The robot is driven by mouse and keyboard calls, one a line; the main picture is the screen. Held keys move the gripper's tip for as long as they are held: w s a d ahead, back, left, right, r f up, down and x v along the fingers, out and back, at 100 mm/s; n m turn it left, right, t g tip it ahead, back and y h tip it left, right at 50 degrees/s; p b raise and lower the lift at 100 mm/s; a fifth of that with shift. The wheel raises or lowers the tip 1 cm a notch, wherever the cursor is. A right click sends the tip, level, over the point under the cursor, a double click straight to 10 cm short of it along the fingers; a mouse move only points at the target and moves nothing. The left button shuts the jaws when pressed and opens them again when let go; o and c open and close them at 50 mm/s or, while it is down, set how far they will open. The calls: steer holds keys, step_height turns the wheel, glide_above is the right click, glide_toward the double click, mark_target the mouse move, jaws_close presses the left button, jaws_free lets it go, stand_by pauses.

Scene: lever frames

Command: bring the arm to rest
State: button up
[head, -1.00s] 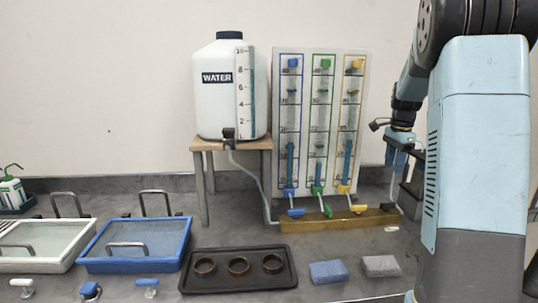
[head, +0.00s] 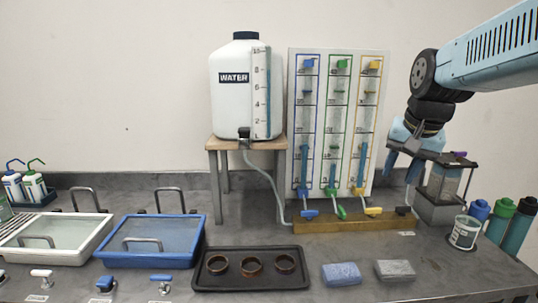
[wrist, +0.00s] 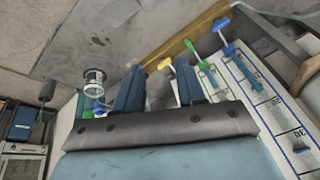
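My arm comes in from the upper right of the head view, bent down at the wrist. My gripper (head: 402,172) hangs in the air right of the lever panel, pointing down. The wrist view also shows the gripper (wrist: 158,85) with a clear gap between the fingers. The lever panel (head: 333,110) has blue, green and yellow columns. The blue lever (head: 310,213), green lever (head: 341,212) and yellow lever (head: 373,211) stick out at its foot, over a brass-coloured trough (head: 330,226).
A grey device (head: 444,185) stands close behind the gripper. A white cup (head: 464,233) and bottles (head: 517,225) stand to its right. A water tank (head: 240,100), dark tray (head: 250,282), blue-rimmed basin (head: 200,250), blue sponge (head: 341,274) and grey sponge (head: 395,270) are left or in front.

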steer(key=s+a+f+n+t, duration=0.1)
steer(key=s+a+f+n, duration=0.2)
steer(key=s, duration=0.7)
steer(key=shift+s+a+n+t, duration=0.3)
steer(key=shift+a+n, duration=0.35)
steer(key=shift+n, duration=0.45)
steer(key=shift+w, duration=0.1)
stand_by(1.8)
